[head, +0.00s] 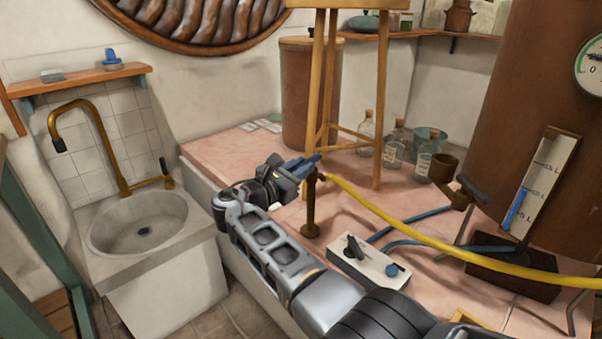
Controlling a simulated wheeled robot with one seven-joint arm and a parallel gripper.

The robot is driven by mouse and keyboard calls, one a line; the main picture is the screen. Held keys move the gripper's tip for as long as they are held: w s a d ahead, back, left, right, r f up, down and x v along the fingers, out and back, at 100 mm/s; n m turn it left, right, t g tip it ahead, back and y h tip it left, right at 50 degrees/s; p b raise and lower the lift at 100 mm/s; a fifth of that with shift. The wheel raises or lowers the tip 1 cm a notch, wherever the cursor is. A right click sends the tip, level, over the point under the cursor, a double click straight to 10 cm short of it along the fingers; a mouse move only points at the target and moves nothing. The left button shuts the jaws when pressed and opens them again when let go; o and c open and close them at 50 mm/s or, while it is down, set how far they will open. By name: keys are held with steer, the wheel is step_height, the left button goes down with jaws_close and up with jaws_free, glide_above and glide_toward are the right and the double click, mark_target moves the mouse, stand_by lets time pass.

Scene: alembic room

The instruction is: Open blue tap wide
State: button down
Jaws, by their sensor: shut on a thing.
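The blue tap is a brass standpipe (311,205) on the pink tiled counter, with a blue handle (312,160) at its top. A yellow hose runs from its top to the right. My gripper (296,168) reaches it from the left and is shut on the blue handle. The fingers partly hide the handle, so its exact turn angle is hard to tell.
A white box (370,264) with a lever and a blue knob stands nearby. The yellow hose (440,240) crosses to the right below a large brown tank (540,120). A wooden stool (379,110) stands just behind the tap. A sink (138,222) is at left.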

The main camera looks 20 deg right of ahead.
steer(key=c, duration=1)
jaws_free()
steer(key=shift+c, duration=0.2)
steer(key=p+v, duration=0.1)
steer(key=v, duration=0.6)
steer(key=shift+s+a, duration=0.2)
steer(key=shift+a, duration=0.1)
